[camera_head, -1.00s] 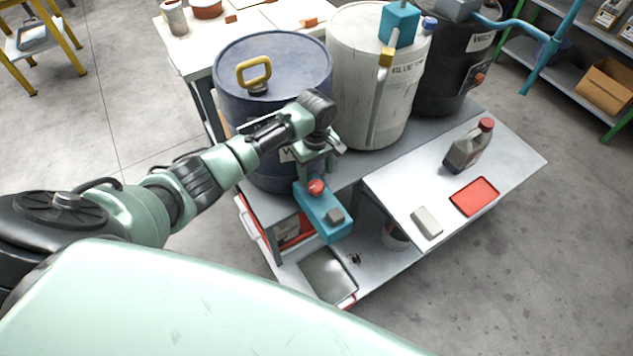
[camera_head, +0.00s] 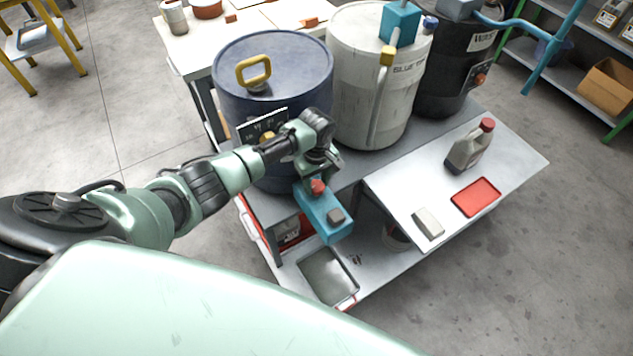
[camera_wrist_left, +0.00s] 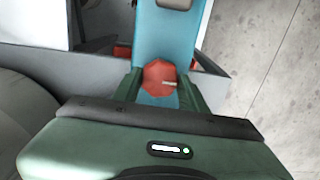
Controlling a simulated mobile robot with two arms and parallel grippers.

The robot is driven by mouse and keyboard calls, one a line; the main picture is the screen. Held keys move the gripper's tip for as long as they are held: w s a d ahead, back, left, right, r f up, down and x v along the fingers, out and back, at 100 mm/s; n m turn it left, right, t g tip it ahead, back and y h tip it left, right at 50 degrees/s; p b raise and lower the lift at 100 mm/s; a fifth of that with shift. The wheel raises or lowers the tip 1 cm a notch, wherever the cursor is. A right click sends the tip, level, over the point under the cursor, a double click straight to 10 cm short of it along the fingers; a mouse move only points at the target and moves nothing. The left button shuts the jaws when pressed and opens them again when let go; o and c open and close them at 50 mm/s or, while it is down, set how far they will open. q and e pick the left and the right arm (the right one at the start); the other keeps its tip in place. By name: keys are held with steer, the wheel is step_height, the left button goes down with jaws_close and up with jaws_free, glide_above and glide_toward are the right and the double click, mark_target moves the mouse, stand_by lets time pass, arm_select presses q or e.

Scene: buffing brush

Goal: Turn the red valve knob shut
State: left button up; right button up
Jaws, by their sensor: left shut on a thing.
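The red valve knob (camera_head: 317,187) sits on top of a blue valve body (camera_head: 323,212) at the front of the dark blue drum (camera_head: 275,75). My left gripper (camera_head: 315,178) reaches down to the knob from behind it. In the left wrist view the red knob (camera_wrist_left: 159,77) lies between the two green fingers of my left gripper (camera_wrist_left: 160,90), which are shut on its sides. A pale line marks the knob's right side. The blue valve body (camera_wrist_left: 166,40) runs away beyond the knob. My right gripper is not in view.
A white drum (camera_head: 362,80) and a black drum (camera_head: 440,75) stand to the right. A grey tray (camera_head: 327,278) lies below the valve. The side table holds a bottle (camera_head: 468,148), a red tray (camera_head: 476,197) and a pale block (camera_head: 428,223).

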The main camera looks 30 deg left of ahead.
arm_select(q)
steer(key=shift+r+m+p, duration=0.1)
steer(key=shift+m+p, duration=0.95)
steer(key=shift+m, duration=0.55)
steer(key=m+p, duration=0.1)
steer(key=m, duration=0.3)
steer(key=shift+m+p, duration=0.3)
steer(key=m+p, duration=0.1)
steer(key=m, duration=0.9)
steer(key=shift+m, duration=0.3)
steer(key=o, duration=1.4)
steer(key=shift+c, duration=0.2)
